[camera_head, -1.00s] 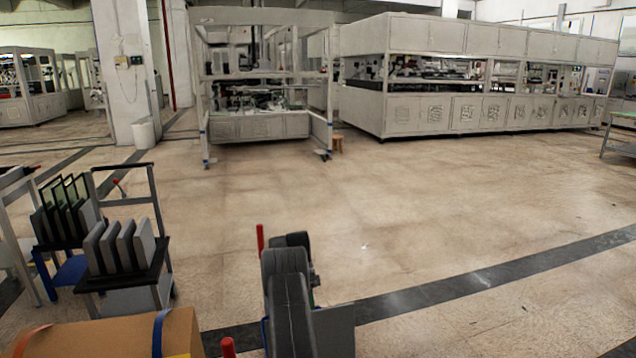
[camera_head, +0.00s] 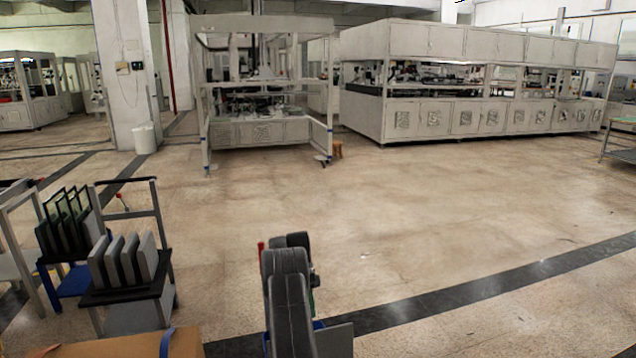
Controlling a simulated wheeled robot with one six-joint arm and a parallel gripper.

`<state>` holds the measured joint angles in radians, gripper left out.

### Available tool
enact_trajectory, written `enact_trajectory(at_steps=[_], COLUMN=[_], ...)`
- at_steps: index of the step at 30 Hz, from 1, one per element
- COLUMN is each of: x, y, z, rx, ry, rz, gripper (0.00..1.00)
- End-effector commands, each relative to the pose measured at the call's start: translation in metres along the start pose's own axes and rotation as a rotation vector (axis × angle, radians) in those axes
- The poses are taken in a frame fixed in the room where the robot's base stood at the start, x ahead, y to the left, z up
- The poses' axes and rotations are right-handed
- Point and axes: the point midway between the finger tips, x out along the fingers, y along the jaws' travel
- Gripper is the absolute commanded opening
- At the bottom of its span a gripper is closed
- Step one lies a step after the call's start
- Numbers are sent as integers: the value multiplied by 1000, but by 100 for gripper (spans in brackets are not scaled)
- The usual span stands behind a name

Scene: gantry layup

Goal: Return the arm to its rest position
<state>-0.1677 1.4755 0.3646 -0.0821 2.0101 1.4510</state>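My arm shows at the bottom centre of the head view as dark grey and black links, folded close to my body. My gripper is not in view, so its fingers and anything in them are hidden.
A cart with grey panels (camera_head: 123,262) and a rack with dark panels (camera_head: 66,222) stand at the left. A cardboard box (camera_head: 120,346) is at the bottom left. A gantry frame (camera_head: 265,130) and a long white machine (camera_head: 470,118) stand at the back. The middle floor is clear.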

Motion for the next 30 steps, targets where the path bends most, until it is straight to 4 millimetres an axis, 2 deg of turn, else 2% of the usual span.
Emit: enact_trajectory(at_steps=[1,26,30], x=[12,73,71], y=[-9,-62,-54], z=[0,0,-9], rx=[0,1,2], ry=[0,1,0], rz=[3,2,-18], gripper=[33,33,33])
